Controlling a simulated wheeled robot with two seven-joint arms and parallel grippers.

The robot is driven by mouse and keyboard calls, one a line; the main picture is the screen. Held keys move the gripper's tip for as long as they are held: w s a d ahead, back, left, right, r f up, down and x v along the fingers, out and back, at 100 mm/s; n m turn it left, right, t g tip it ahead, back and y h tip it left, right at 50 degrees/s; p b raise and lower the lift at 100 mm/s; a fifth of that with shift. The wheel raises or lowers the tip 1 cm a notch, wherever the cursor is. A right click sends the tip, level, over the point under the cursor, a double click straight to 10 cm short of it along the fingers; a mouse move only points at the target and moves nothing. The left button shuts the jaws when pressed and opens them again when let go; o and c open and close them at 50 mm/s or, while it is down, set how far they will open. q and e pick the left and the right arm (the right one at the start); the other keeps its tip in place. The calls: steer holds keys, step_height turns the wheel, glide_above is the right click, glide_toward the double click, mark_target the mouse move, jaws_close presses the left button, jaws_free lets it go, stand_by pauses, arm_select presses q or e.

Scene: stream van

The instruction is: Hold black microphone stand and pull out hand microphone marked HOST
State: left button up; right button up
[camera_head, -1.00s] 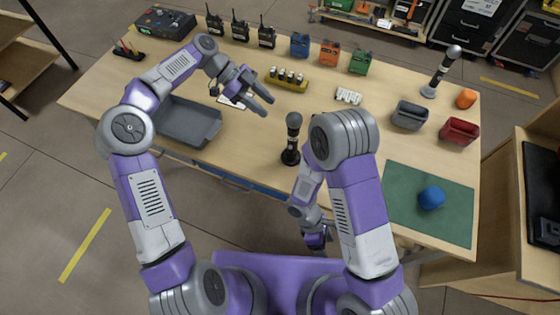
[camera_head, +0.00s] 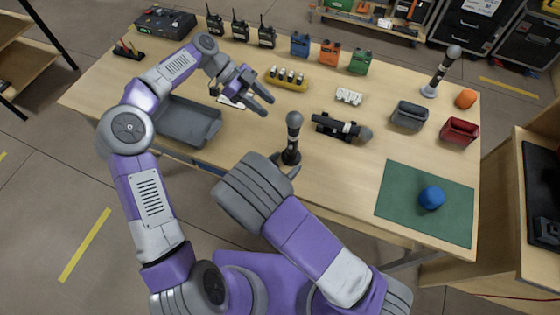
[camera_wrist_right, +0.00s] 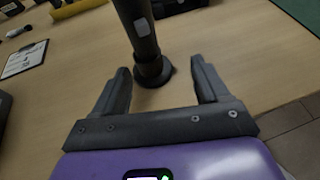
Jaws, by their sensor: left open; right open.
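A dark hand microphone (camera_head: 294,128) with a grey head stands upright in a black stand (camera_head: 290,157) near the table's front edge. In the right wrist view, the microphone's handle (camera_wrist_right: 138,25) rises from the round black stand base (camera_wrist_right: 152,74). My right gripper (camera_wrist_right: 160,80) is open, with the base between and just beyond its fingertips, not gripped. In the head view my right arm hides most of this gripper. My left gripper (camera_head: 266,106) is open and empty above the table, left of the microphone. No HOST marking is legible.
Another black microphone (camera_head: 342,128) lies to the right. A third (camera_head: 442,70) stands in a pale stand at the back right. A grey tray (camera_head: 188,122) lies under my left arm. A yellow battery holder (camera_head: 287,80) is behind. A green mat (camera_head: 425,203) holds a blue ball-like object.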

mark_target(289, 153)
steer(key=shift+w+a+y, duration=0.3)
steer(key=shift+a, duration=0.2)
steer(key=shift+w+t, duration=0.3)
steer(key=shift+x, duration=3.5)
steer(key=shift+a+f, duration=0.1)
